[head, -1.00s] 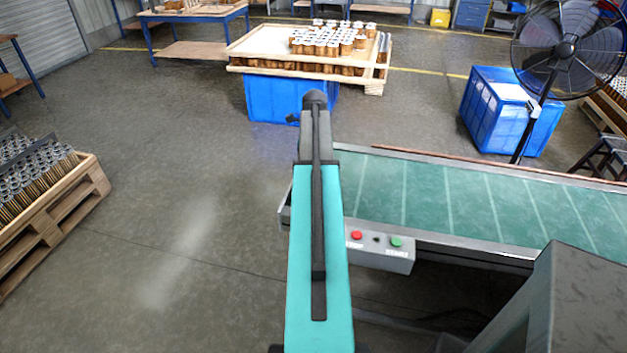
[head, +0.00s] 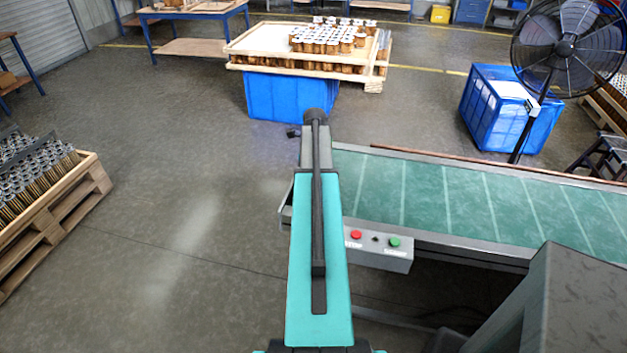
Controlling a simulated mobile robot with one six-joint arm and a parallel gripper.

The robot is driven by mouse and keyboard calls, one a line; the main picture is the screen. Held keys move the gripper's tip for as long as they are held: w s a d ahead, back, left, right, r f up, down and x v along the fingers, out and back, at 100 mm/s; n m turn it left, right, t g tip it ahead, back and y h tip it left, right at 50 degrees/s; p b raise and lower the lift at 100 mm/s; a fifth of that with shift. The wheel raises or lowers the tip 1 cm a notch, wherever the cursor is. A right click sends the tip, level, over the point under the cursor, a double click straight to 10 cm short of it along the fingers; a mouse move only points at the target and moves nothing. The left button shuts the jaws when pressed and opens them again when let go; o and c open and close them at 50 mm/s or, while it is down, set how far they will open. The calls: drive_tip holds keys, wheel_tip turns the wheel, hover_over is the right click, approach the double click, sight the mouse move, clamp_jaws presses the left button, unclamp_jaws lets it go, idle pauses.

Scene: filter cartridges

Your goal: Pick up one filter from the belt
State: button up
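The green belt (head: 465,200) runs from behind my arm to the right edge of the picture. No filter shows on the visible part of it; my arm covers its left end, and a dark grey block covers part of its right side. Filters with pale tops and brown bodies stand in a group (head: 328,40) on a wooden tray at the back. More filters (head: 30,178) stand on the pallet at the left. My teal arm reaches forward in the middle. A small dark part sticks out left of its far end. My gripper's fingers are hidden behind the arm.
A control box (head: 378,252) with red and green buttons sits on the belt's near side. A blue crate (head: 290,97) is under the wooden tray (head: 262,42). Another blue crate (head: 500,115) and a fan (head: 566,48) stand beyond the belt. Floor left of my arm is clear.

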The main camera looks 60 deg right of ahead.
drive_tip(key=c, duration=1.1)
drive_tip(key=shift+c, duration=0.2)
drive_tip(key=shift+s+r, duration=0.1)
drive_tip(key=shift+s+a+r+b, duration=0.4)
drive_tip(key=shift+a+r+b, duration=0.05)
drive_tip(key=shift+a+r, duration=0.1)
drive_tip(key=s+a+r+b, duration=0.3)
drive_tip(key=s+a+r, duration=0.3)
drive_tip(key=s+a, duration=0.2)
drive_tip(key=shift+s+a+r, duration=0.25)
drive_tip(key=shift+a+r, duration=0.15)
drive_tip(key=shift+a, duration=0.2)
